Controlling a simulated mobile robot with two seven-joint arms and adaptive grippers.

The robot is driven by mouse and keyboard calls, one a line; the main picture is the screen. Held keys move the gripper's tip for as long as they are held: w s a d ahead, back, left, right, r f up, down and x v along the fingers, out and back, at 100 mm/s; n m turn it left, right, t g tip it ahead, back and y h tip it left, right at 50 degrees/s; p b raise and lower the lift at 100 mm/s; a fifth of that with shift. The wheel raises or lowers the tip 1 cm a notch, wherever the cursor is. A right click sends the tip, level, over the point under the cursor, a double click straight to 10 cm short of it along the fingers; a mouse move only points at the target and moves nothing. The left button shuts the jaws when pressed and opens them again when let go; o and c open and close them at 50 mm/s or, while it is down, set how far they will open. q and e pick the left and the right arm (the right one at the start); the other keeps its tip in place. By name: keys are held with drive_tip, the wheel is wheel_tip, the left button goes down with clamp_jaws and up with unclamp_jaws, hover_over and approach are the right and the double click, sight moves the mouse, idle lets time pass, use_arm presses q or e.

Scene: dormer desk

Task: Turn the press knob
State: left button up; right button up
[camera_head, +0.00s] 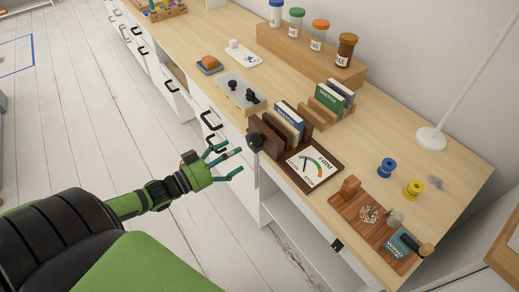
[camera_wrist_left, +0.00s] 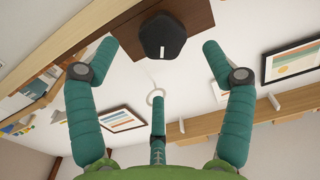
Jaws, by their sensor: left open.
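The black press knob (camera_head: 255,142) sticks out at the front edge of the desk, on the near side of a dark brown book press (camera_head: 267,143). It also shows in the left wrist view (camera_wrist_left: 165,36), dark and faceted with a short white mark, in front of a brown wooden block. My left gripper (camera_head: 226,161) is open and empty, its teal fingers spread just in front of the knob. In the wrist view the knob lies beyond and between the two outer fingertips, apart from them. A dial card (camera_head: 313,166) reading FIRM, with a coloured arc, lies beside the press. My right gripper is out of view.
A wooden board with a blue WIND card (camera_head: 398,245) and a crank is at the near right. Blue (camera_head: 386,168) and yellow (camera_head: 413,189) spools lie behind it. Drawers with black handles (camera_head: 211,120) line the desk front. Floor left of the desk is clear.

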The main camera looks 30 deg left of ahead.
sight(250, 145)
use_arm(q)
drive_tip(key=x, duration=0.5)
drive_tip(key=shift+a, duration=0.15)
drive_tip(key=shift+w+d, duration=0.3)
drive_tip(key=shift+w, duration=0.35)
drive_tip(key=shift+w+f, duration=0.1)
drive_tip(key=shift+w, duration=0.05)
drive_tip(key=c, duration=1.2)
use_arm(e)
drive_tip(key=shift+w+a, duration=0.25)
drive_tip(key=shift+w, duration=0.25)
